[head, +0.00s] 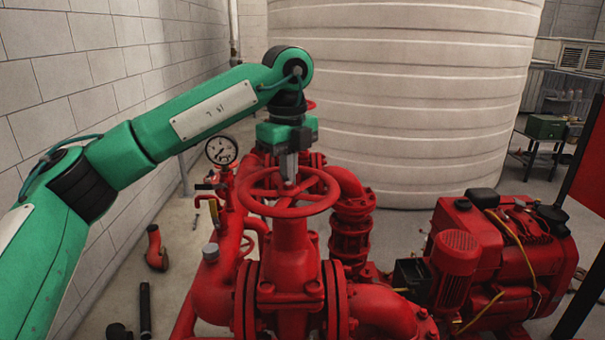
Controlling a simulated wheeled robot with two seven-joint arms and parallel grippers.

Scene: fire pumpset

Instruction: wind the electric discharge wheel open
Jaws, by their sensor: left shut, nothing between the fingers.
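A red handwheel (288,208) with spokes lies level on top of a red gate valve (290,255) in the middle of the head view. My left gripper (289,178) points straight down at the wheel's far inner side, near the hub. It is shut, with nothing between its fingers. I cannot tell whether its tips touch the wheel or hang just above it. My right gripper is not in view.
A pressure gauge (221,150) stands left of the wheel, close under my left arm. A red engine pump (500,245) fills the right side. A large pale tank (400,90) stands behind. Loose fittings (156,248) lie on the floor at left.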

